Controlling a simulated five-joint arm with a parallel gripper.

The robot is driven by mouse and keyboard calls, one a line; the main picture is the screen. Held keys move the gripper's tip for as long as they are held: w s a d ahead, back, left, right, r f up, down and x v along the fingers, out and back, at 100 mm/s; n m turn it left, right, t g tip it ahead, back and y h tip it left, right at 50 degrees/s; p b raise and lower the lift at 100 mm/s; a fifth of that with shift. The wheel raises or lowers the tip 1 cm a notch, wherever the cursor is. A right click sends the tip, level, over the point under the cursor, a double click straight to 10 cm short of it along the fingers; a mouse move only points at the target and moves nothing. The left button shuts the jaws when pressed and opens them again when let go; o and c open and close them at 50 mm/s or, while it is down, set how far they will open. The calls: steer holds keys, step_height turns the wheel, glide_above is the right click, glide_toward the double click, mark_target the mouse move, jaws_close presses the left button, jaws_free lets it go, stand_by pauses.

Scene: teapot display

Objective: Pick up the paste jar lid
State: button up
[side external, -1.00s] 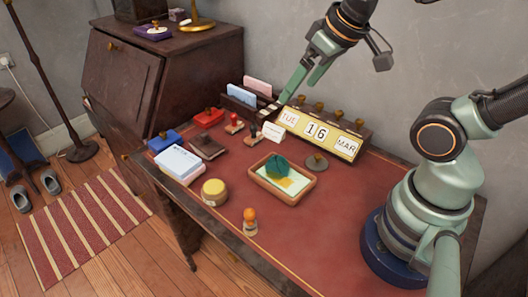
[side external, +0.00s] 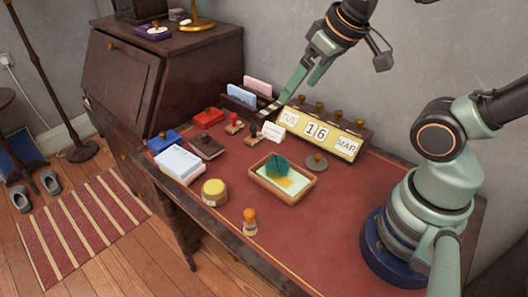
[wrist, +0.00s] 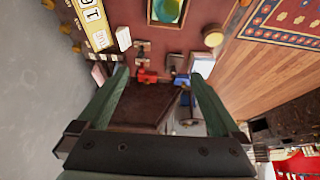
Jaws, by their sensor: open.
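A round yellow-topped jar (side external: 214,191) with a pale label stands near the front edge of the red desk top; it also shows in the wrist view (wrist: 213,37). I cannot tell whether its yellow top is a lid or paste. A flat grey-brown disc with a small knob (side external: 316,162) lies right of the wooden tray and looks like a loose lid. My gripper (side external: 278,101) is open and empty, raised over the back of the desk by the calendar, away from both. In the wrist view its green fingers (wrist: 161,78) are wide apart with nothing between them.
A wooden tray (side external: 295,197) with a green item sits mid-desk. A calendar block (side external: 320,134) stands along the back wall. Stamps, a paper stack (side external: 178,165) and an orange-topped bottle (side external: 250,222) are around. The desk's front right is clear.

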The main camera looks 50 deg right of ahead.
steer(key=m+g, duration=0.6)
steer(key=m, duration=1)
glide_above(318, 156)
steer(key=f, duration=1.9)
steer(key=shift+w+a+f, duration=0.2)
steer(key=shift+a+f, duration=0.1)
steer(key=f, duration=0.3)
steer(key=shift+s+d+f, duration=0.25)
steer(key=shift+d, duration=0.1)
steer(key=shift+w+f, duration=0.1)
steer(key=shift+f, duration=0.75)
steer(key=shift+c, duration=0.3)
steer(key=c, duration=1.2)
